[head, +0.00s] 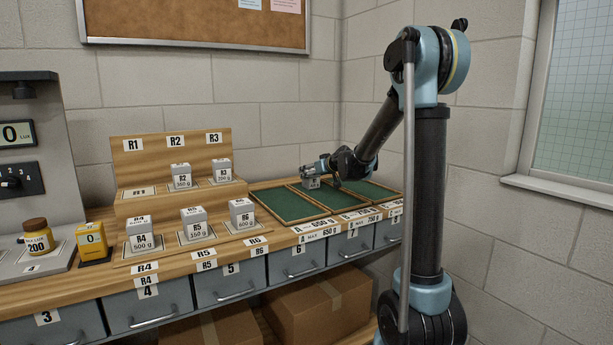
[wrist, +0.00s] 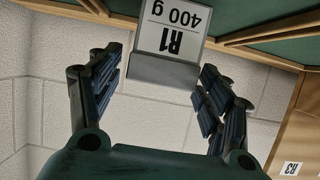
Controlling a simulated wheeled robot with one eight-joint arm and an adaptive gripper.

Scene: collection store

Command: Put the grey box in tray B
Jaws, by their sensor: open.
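A grey box labelled R1 400 g (wrist: 165,70) is in the wrist view, its label upside down, with green tray floor behind it. In the head view the box (head: 311,183) is small, at the back of the trays, near the divider between the left tray (head: 283,205) and the middle tray (head: 333,203); I cannot tell exactly how it sits there. My gripper (head: 322,168) is just above and beside it. In the wrist view my gripper (wrist: 160,80) is open, its fingers on either side of the box's near end, with gaps showing at both sides.
A wooden stepped rack (head: 125,208) on the left holds several other grey boxes, such as R2 (head: 181,177) and R5 (head: 195,224). The R1 place (head: 138,192) is empty. A right-hand tray (head: 365,190) lies beside the middle one. A block wall stands close behind the trays.

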